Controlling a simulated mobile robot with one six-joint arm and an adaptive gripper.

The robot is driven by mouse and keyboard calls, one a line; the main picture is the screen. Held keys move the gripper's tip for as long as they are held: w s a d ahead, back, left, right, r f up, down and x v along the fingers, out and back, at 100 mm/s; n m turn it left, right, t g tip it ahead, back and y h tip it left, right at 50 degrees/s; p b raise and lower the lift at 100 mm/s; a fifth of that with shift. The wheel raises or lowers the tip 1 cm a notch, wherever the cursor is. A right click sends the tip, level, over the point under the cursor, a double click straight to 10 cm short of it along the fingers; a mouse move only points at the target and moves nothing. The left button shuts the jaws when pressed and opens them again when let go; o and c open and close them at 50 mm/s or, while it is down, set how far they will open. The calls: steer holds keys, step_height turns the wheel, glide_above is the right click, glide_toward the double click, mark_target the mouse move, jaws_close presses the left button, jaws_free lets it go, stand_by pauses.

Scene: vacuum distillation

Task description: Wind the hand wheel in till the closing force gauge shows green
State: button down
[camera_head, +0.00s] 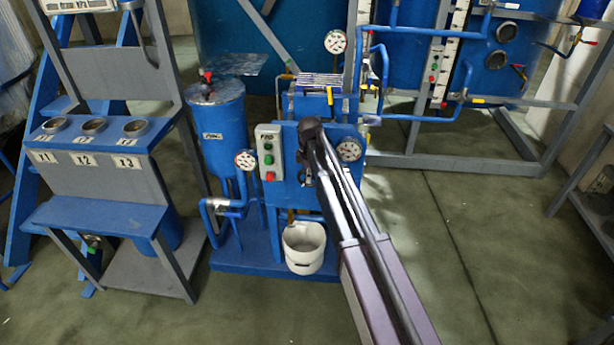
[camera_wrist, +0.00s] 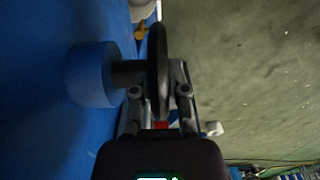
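The hand wheel (camera_wrist: 157,70) is a dark disc seen edge-on in the wrist view, on a short dark shaft from a round blue boss (camera_wrist: 90,75). My gripper (camera_wrist: 158,95) has one finger on each side of the wheel's rim. Whether the pads press on the rim is too dark to tell. In the head view my arm hides the wheel and most of my gripper. A round white-faced gauge (camera_head: 349,150) sits on the blue press (camera_head: 290,150), right of my arm's end. Its needle and any green zone are too small to read.
A control box with green and red buttons (camera_head: 269,152) is left of my arm's end. A white bucket (camera_head: 304,247) stands below. A blue tank (camera_head: 221,130) with a gauge (camera_head: 245,160) and a grey-blue rack (camera_head: 100,180) are at left. The floor at right (camera_head: 450,230) is clear.

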steer(key=shift+d+y, duration=0.1)
steer(key=shift+y, duration=0.2)
steer(key=shift+f+y, duration=0.1)
steer(key=shift+y, duration=0.5)
steer(key=shift+y+b, duration=0.3)
steer(key=shift+y, duration=0.2)
steer(key=c, duration=0.6)
jaws_free()
steer(key=shift+c, duration=0.2)
